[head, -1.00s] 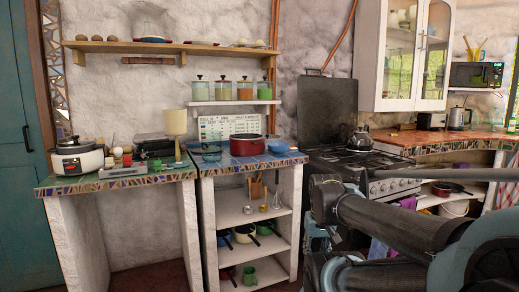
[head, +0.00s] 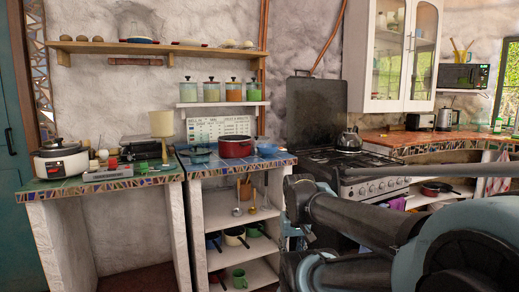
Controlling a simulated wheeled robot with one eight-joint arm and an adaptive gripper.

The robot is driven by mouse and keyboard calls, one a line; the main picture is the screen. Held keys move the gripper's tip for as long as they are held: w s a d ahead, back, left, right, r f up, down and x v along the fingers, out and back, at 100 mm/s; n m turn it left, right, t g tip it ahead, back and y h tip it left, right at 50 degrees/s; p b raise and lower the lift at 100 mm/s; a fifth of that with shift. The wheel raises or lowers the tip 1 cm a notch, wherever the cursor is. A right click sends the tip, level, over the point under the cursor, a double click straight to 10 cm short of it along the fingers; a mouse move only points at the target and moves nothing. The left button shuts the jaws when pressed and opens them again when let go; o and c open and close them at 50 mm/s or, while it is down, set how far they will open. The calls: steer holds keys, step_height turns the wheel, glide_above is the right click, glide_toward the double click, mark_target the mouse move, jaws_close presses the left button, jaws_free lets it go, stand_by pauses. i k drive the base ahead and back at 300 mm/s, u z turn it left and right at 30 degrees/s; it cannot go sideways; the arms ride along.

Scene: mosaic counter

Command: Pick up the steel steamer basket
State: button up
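I cannot pick out the steel steamer basket for certain. A shallow blue-grey vessel (head: 198,156) sits on the tiled counter, left of a red pot (head: 235,147); it is too small to tell whether it is the basket. My arm reaches in from the lower right in the head view. My gripper (head: 298,237) seems to be at the arm's left end, in front of the stove and right of the open shelves. Its fingers are not clear, and I see nothing held in it. It is apart from the counter's objects.
A blue bowl (head: 267,150) stands right of the red pot. A white cooker (head: 61,159) and a lamp (head: 162,128) stand on the left counter (head: 100,186). The stove (head: 350,170) carries a kettle (head: 349,140).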

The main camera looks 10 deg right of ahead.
mark_target(257, 142)
steer(key=i, duration=0.9)
steer(key=u, duration=0.05)
